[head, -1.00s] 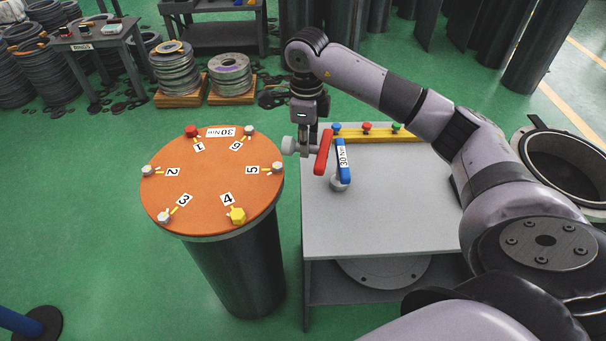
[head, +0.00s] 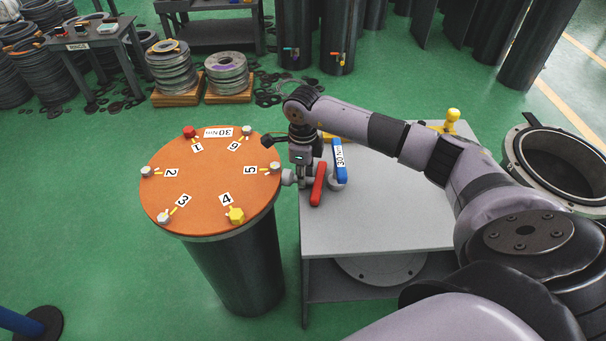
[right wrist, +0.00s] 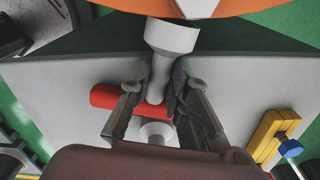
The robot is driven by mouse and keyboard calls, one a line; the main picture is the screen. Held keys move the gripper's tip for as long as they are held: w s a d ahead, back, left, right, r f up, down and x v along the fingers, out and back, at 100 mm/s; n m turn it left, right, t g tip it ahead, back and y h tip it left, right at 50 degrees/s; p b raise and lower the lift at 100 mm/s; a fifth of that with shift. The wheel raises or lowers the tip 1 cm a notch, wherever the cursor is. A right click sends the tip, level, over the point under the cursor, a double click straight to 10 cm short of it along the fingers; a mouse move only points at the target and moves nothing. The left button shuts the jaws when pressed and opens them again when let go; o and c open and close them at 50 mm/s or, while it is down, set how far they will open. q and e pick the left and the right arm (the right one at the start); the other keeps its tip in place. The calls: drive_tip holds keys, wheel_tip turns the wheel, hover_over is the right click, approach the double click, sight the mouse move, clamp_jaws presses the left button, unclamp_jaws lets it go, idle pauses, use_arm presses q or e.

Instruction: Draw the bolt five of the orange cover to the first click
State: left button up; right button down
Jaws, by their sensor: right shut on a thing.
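The orange cover (head: 205,185) lies on a dark cylinder, with numbered bolts around its rim. Bolt five (head: 275,168) is a grey head at the cover's right edge, beside its 5 label. My right gripper (head: 304,177) is shut on the red-handled wrench (head: 318,184). In the right wrist view the fingers (right wrist: 164,85) close around its grey shaft, and its pale socket (right wrist: 172,36) points at the orange cover (right wrist: 228,6). The socket end is right beside bolt five; I cannot tell whether they touch. My left gripper is not in view.
A blue wrench marked 30 Nm (head: 340,155) stands on the grey table (head: 385,215), close to the right of my gripper. A yellow rack (right wrist: 266,136) is behind my arm. Bolt four (head: 236,215) is yellow and bolt one (head: 190,131) red. The table's front is clear.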

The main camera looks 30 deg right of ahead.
drive_tip(key=shift+f, duration=0.1)
drive_tip(key=c, duration=2)
unclamp_jaws()
drive_tip(key=shift+f, duration=0.1)
drive_tip(key=o, duration=0.5)
drive_tip(key=shift+r, duration=0.45)
drive_tip(key=r+b, duration=0.1)
drive_tip(key=r, duration=1)
drive_tip(key=r+b, duration=0.1)
drive_tip(key=r, duration=0.4)
drive_tip(key=shift+a+r+b, duration=0.3)
drive_tip(key=shift+a+b, duration=0.05)
